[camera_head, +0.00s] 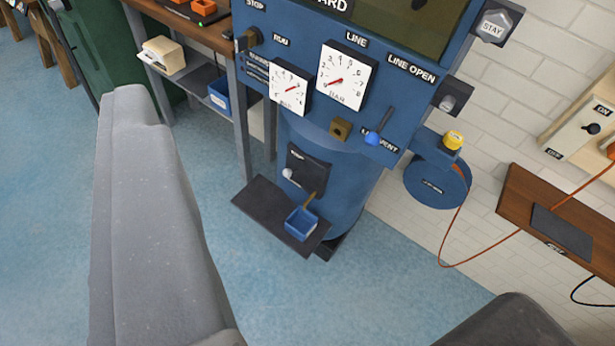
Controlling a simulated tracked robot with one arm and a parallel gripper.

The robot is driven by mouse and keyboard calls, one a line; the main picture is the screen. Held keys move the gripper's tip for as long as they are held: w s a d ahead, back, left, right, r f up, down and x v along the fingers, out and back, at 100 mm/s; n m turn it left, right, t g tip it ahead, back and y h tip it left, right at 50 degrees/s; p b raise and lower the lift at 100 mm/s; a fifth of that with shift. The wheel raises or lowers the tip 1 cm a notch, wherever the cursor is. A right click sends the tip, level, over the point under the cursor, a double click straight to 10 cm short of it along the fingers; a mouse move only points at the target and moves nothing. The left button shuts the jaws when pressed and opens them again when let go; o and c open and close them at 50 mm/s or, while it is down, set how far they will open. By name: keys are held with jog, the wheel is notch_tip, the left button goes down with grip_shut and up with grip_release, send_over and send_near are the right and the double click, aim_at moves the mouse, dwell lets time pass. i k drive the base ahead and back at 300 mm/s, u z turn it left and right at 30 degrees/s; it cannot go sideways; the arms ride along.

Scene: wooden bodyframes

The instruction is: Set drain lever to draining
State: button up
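The drain lever (288,173) appears to be the small lever with a pale round knob, on a dark plate low on the blue machine (345,195). Its knob points left. The plate's label is too small to read surely. A brass spout (310,199) sits below it, over a small blue cup (301,224). My gripper (320,197) shows as a large grey finger at left and a dark finger at the bottom right. They are wide apart with nothing between them. They look nearer the camera than the lever, not touching it.
The cup stands on a dark shelf (265,212). Above are two dials (346,77) and a blue-handled lever (377,130). A hose reel (437,182) and a brown wall shelf (525,200) are at right. A workbench (215,38) stands at left. Blue floor is clear in front.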

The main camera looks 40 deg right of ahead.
aim_at(287, 172)
jog(key=z, duration=0.4)
jog(key=i, duration=0.45)
jog(key=z, duration=1.35)
jog(key=k, duration=0.85)
jog(key=u, duration=0.9)
